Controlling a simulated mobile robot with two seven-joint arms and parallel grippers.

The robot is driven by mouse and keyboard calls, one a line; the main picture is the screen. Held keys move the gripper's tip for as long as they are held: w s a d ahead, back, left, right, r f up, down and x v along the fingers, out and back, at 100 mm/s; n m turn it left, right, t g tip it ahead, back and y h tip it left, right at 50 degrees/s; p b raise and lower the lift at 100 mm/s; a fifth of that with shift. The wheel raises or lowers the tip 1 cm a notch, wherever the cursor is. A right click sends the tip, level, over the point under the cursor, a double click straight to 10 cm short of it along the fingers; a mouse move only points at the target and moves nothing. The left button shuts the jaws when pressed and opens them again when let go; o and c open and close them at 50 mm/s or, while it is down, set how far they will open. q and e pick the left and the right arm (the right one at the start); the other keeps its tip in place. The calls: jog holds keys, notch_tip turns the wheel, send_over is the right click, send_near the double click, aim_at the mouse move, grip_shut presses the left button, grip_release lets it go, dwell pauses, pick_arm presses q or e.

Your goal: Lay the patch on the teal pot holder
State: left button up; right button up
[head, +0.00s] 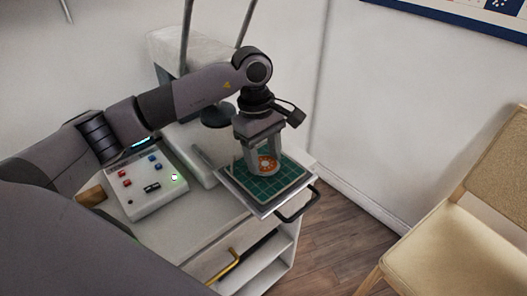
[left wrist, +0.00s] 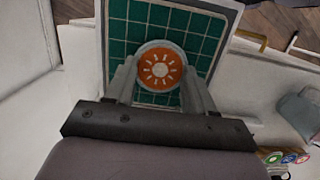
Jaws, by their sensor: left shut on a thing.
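The patch (head: 266,164) is a round orange disc with a pale rim and a white sun-like mark. The teal pot holder (head: 287,185) is a square with a pale grid, lying on a light tray or board at the cabinet's right end. My left gripper (head: 264,170) points down over the pot holder, shut on the patch. In the left wrist view the patch (left wrist: 160,68) sits between the fingertips, with the pot holder (left wrist: 119,30) behind it. I cannot tell whether the patch touches the pot holder. My right gripper is not in view.
A white control box (head: 150,188) with red and blue buttons stands on the cabinet top (head: 195,218), left of the pot holder. A dark handle (head: 300,206) juts out at the tray's right. A tan chair (head: 450,235) stands at the right, with open floor between.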

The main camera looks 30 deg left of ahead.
pick_arm(q)
jog(key=o, duration=1.1)
jog(key=shift+r, duration=0.1)
jog(key=r, duration=0.4)
jog(key=a+r, duration=0.1)
jog(key=r, duration=0.2)
jog(key=shift+w+b, duration=0.15)
jog(key=shift+b, duration=0.2)
jog(key=shift+f, duration=0.1)
